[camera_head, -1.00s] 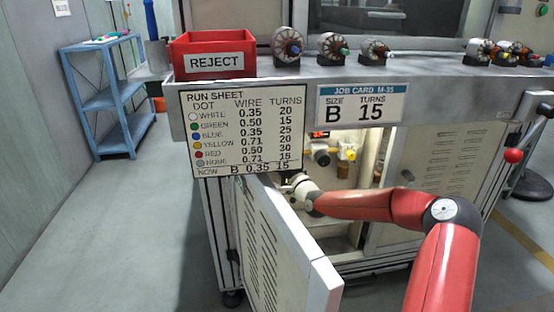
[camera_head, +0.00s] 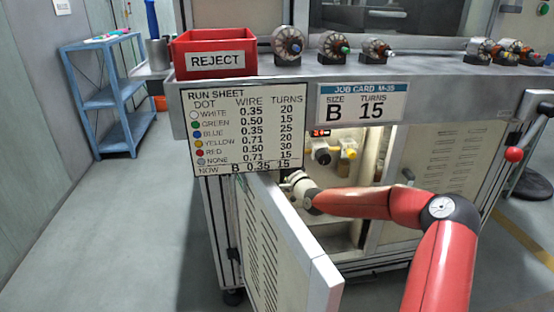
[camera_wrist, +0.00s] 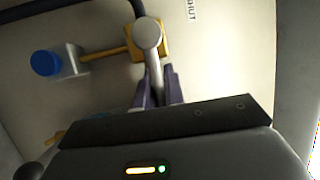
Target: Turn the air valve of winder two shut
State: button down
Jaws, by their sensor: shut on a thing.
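The air valve shows in the wrist view as a brass body (camera_wrist: 163,43) on a pale panel, with a grey round-hubbed lever (camera_wrist: 148,35). The lever runs from the hub down between the dark purple fingers of my gripper (camera_wrist: 160,92), which is shut on it. The label "SHUT" (camera_wrist: 192,9) is on the panel, up and right of the hub; the lever points away from it, toward the bottom of the picture. In the head view my arm reaches into the open cabinet, and the fingertips are hidden behind the cabinet door (camera_head: 285,255).
A blue knob (camera_wrist: 45,63) on a grey fitting sits left of the valve, joined by a brass pipe. A dark hose (camera_wrist: 65,5) passes above. The open door stands close left of my arm. A yellow fitting (camera_head: 349,153) and a red display (camera_head: 320,132) are inside the cabinet.

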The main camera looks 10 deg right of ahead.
jog(key=shift+w+d+r, duration=0.1)
jog(key=shift+d, duration=0.2)
jog(key=shift+a+r+n+g+h+p, duration=0.2)
jog(key=shift+r+n+g, duration=0.35)
jog(key=shift+n, duration=0.6)
jog(key=shift+a+r+n+g+h+p, duration=0.1)
jog(key=shift+a+r+n+g, duration=0.15)
jog(key=shift+r+n, duration=0.65)
jog(key=shift+a+r+n+g+h+p, duration=0.15)
jog(key=shift+r+n+g, duration=0.25)
jog(key=shift+n, duration=1.05)
jog(key=shift+f, duration=0.1)
jog(key=c, duration=1.4)
grip_release()
jog(key=shift+c, duration=0.2)
jog(key=shift+o, duration=0.3)
jog(key=shift+f, duration=0.2)
jog(key=v, duration=0.7)
jog(key=shift+s+d+r, duration=0.15)
jog(key=shift+s, duration=0.2)
jog(key=shift+c, duration=0.4)
